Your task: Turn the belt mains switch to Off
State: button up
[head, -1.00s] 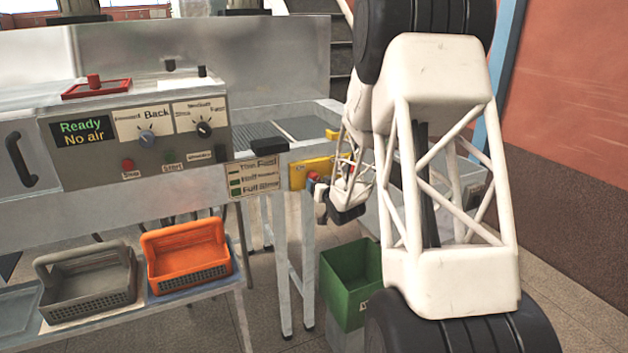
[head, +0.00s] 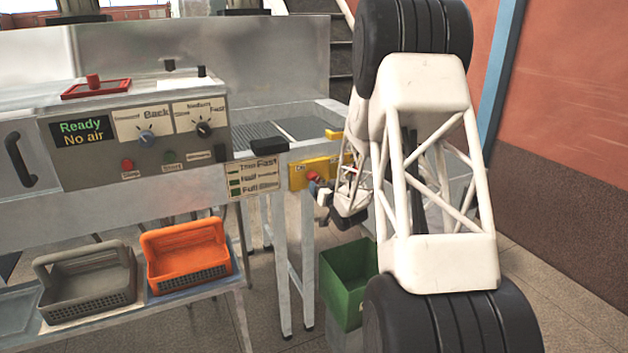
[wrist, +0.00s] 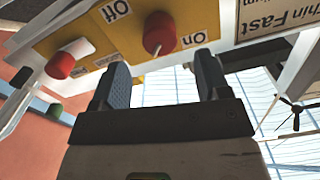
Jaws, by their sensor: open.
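The belt mains switch is a red knob (wrist: 160,30) on a yellow plate (wrist: 125,45) marked Off and On in the wrist view. I cannot tell for sure which mark it points to. In the head view the knob (head: 314,177) and yellow plate (head: 298,175) are at the machine's right end. My gripper (wrist: 162,72) is open and empty. Its two fingers point toward the plate, with the knob showing just beyond the gap between them. I cannot tell whether either finger touches it. In the head view my gripper (head: 319,190) is small, close by the knob.
A second red knob (wrist: 60,65) is to the left in the wrist view. A label board (head: 253,178) hangs left of the plate. A green bin (head: 348,290) stands below. Orange (head: 188,250) and grey (head: 88,280) baskets rest on a low shelf. The control panel (head: 75,170) shows "Ready, No air".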

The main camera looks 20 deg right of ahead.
aim_at(315, 180)
jog(key=shift+w, duration=3.5)
jog(key=c, duration=0.9)
